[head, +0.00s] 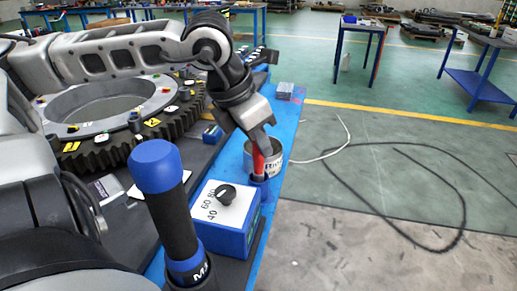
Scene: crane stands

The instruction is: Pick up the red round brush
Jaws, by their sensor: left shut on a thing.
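The red round brush (258,163) is upright at the right edge of the blue bench, small and partly covered by my fingers. My left gripper (258,148) reaches down from above and is shut on its upper part. The brush's dark lower end shows below the red part, close to the bench top; I cannot tell whether it touches. A round tin (273,160) with a white label stands right beside and behind the brush, partly hidden by it. My right gripper is out of view.
A blue box with a black knob (227,213) and a black handle with blue ends (170,215) stand nearer me. A large toothed ring (120,148) lies at left. Grey blocks (285,90) sit farther back. Beyond the bench's right edge is open floor with a cable.

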